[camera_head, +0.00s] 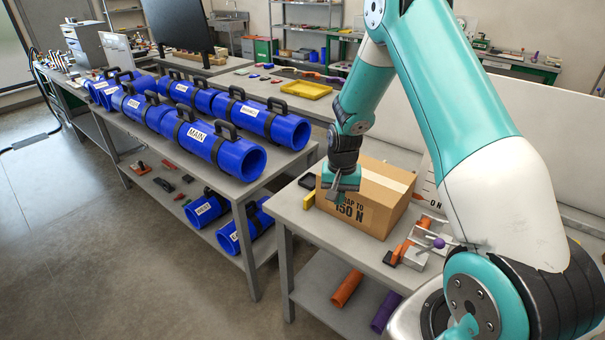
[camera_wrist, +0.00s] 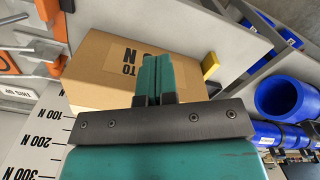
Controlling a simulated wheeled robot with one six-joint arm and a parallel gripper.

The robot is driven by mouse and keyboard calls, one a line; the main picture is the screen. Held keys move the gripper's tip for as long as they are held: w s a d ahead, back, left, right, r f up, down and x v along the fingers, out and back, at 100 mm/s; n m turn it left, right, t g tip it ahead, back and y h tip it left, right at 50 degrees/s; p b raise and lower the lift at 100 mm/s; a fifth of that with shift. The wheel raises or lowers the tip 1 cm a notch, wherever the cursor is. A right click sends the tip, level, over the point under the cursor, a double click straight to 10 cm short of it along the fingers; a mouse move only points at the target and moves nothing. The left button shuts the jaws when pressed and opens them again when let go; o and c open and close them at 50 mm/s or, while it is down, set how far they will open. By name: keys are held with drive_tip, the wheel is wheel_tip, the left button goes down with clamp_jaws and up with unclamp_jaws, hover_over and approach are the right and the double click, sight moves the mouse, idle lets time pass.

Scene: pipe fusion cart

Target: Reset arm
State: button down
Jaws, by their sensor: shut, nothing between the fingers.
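My gripper (camera_head: 337,196) is at the front left side of a cardboard box (camera_head: 381,186) in the head view. The box stands on a grey table (camera_head: 330,229) and carries dark print ending in "150 N". In the wrist view the two teal fingers of my gripper (camera_wrist: 158,60) are together with nothing between them, in front of the box (camera_wrist: 105,52). I cannot tell whether the fingers touch the box. My teal and white arm fills the right of the head view.
Blue pipes with black handles (camera_head: 211,142) lie on the left table, with more on its lower shelf. A purple-knobbed lever device (camera_head: 437,243) sits right of the box. A yellow block (camera_head: 309,200) is at its left. An orange tube (camera_head: 347,288) lies below. A yellow tray (camera_head: 305,90) is behind.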

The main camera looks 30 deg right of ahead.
drive_tip(key=s+a+r+n+y+b, duration=0.1)
drive_tip(key=s+a+r+n+b, duration=0.15)
drive_tip(key=a+r, duration=0.45)
drive_tip(key=s+a+r+n+y+b, duration=0.15)
drive_tip(key=a+r+n, duration=0.25)
drive_tip(key=a, duration=0.5)
drive_tip(key=s+a+r+n+b, duration=0.1)
drive_tip(key=s+a+r+n, duration=0.1)
drive_tip(key=s, duration=0.4)
drive_tip(key=s+a+r+n+y+b, duration=0.1)
drive_tip(key=s+a+r+n, duration=0.1)
drive_tip(key=s+a, duration=0.3)
drive_tip(key=s+a+r+n+b, duration=0.1)
drive_tip(key=s+a+n, duration=0.3)
drive_tip(key=s, duration=0.5)
drive_tip(key=shift+s+a+r+n+y+b, duration=0.2)
drive_tip(key=shift+r+n+y+b, duration=0.2)
drive_tip(key=shift+r, duration=0.4)
